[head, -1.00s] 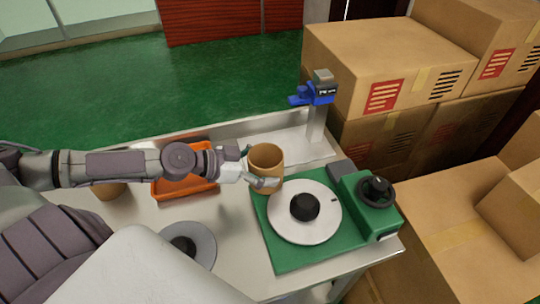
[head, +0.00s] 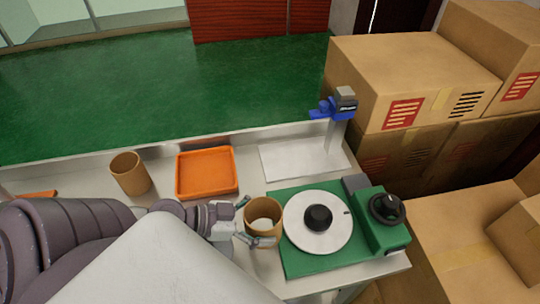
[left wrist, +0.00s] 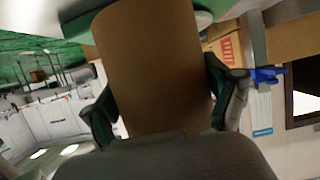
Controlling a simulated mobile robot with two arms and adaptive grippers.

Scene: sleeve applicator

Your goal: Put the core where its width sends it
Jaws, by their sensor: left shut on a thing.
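My left gripper (head: 251,222) is shut on a brown cardboard core (head: 264,235), an open tube held roughly upright at the left edge of the green machine (head: 290,264). The core also fills the middle of the left wrist view (left wrist: 150,70), with a finger on each side. The machine carries a round white plate (head: 335,238) with a black hub (head: 318,217). A second brown core (head: 130,174) stands at the left on the table. A blue caliper-like gauge (head: 334,110) is on a grey post behind the machine. My right gripper is not in view.
An empty orange tray (head: 207,173) lies between the standing core and the machine. A black handwheel (head: 387,208) tops the machine's right block. Stacked cardboard boxes (head: 400,80) stand close on the right. A pale plate (head: 290,160) under the gauge is clear.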

